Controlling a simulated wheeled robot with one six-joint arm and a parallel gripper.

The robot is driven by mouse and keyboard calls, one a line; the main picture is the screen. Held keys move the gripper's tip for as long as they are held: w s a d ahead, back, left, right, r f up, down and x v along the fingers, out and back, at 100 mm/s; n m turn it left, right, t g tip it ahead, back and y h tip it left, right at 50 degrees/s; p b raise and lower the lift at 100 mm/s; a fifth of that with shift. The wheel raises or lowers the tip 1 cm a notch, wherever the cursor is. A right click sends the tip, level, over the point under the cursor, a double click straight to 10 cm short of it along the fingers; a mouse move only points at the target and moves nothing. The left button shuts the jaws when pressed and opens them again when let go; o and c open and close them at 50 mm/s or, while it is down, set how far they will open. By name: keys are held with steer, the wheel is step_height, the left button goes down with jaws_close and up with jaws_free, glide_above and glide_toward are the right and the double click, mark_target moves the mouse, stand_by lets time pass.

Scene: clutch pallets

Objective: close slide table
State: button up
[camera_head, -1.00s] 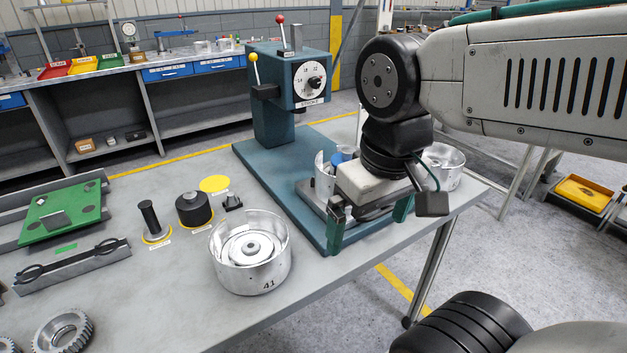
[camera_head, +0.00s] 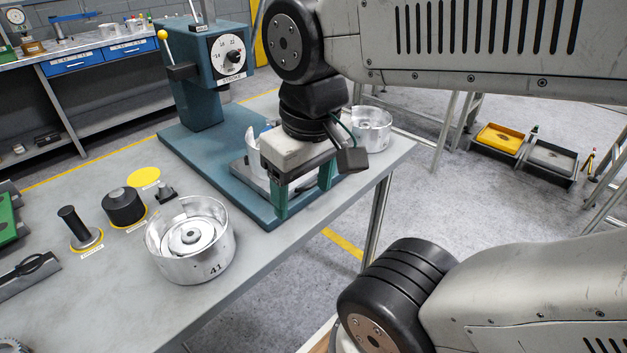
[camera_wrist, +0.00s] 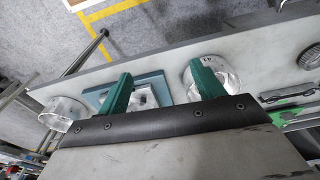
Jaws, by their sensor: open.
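The slide table (camera_head: 239,171) is a grey metal plate low on the teal base of the press (camera_head: 197,150). A silver housing with a blue part stands on it, mostly hidden behind my gripper. My gripper (camera_head: 303,198) points down at the front right of the press, with its two green fingers apart and nothing between them. In the wrist view the open fingers (camera_wrist: 160,70) straddle part of the teal base (camera_wrist: 163,80), with the grey slide table (camera_wrist: 145,98) showing between them. I cannot tell whether a finger touches the slide table.
A silver housing marked 41 (camera_head: 190,240) stands on the bench left of my gripper. Another housing (camera_head: 372,128) stands behind it at the right. A black cylinder (camera_head: 124,207) and a black-handled tool (camera_head: 74,225) stand farther left. The bench's front edge is near my gripper.

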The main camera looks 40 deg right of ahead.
steer(key=d+m, duration=0.1)
steer(key=w+d+f+m, duration=0.1)
steer(key=d, duration=0.1)
steer(key=d+f+m+g, duration=0.1)
steer(key=d, duration=0.1)
steer(key=shift+w, duration=0.25)
jaws_close()
steer(key=w+d+f+m+t, duration=0.1)
steer(key=w+d+f+m, duration=0.15)
steer(key=d+m, duration=0.65)
steer(key=w+d+f+m+t, duration=0.1)
steer(key=w+d+m, duration=0.3)
steer(key=m, duration=0.9)
steer(key=w+d+f+m+t, duration=0.1)
steer(key=d+f+m, duration=0.1)
steer(key=d+m, duration=0.7)
steer(key=shift+m, duration=0.7)
steer(key=x, duration=0.3)
steer(key=a+x, duration=0.1)
steer(key=x, duration=0.4)
steer(key=shift+a+f, duration=0.35)
steer(key=shift+f, duration=0.05)
steer(key=w, duration=0.3)
steer(key=shift+w+f, duration=0.15)
steer(key=shift+f, duration=0.1)
steer(key=shift+w, duration=0.5)
